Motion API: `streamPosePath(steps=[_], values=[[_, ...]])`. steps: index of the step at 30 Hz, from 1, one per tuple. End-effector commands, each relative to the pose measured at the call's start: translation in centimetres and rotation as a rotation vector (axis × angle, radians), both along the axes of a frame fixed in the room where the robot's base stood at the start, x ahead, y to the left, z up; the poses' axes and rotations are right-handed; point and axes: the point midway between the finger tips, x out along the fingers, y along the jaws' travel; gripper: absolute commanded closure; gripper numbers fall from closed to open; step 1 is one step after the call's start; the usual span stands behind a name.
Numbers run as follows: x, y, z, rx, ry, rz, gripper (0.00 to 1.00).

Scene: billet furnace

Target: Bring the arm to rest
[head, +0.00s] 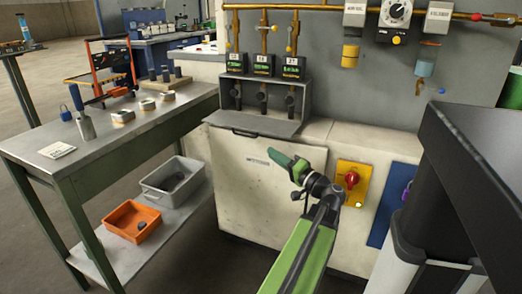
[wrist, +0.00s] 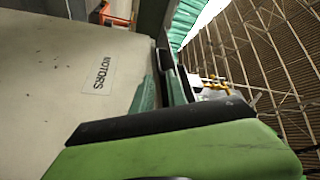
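My green arm reaches up from the bottom of the head view. My gripper (head: 283,160), with green fingers, is raised in front of the white cabinet and points up and to the left. Its fingers overlap in the head view, so I cannot see a gap between them. I see nothing held. I cannot tell whether the fingers are open or shut.
The white cabinet (head: 243,205) has a yellow plate with a red rotary switch (head: 351,179) right of my gripper. A workbench (head: 120,140) stands left, with an orange bin (head: 132,221) and a grey bin (head: 173,182) on its lower shelf. Gas pipes (head: 370,12) run along the wall above.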

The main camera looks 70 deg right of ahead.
Motion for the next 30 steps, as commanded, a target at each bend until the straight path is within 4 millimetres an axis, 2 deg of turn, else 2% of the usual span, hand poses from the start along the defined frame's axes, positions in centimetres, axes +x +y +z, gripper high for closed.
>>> streamPosePath(steps=[1,6,21,23,26,29,30], values=[[-0.7,0.4,-0.3,0.000,0.000,-0.002,0.82],[-1.6,0.9,-0.4,0.001,0.000,0.000,0.82],[-1.6,0.9,-0.3,0.000,0.000,0.001,0.82],[-0.2,1.1,-0.5,0.008,0.013,0.024,0.82],[5.0,2.2,-1.7,0.036,0.072,0.111,0.82],[12.8,4.9,-3.8,0.077,0.177,0.249,0.82],[16.0,6.4,-4.8,0.094,0.225,0.307,0.82]])
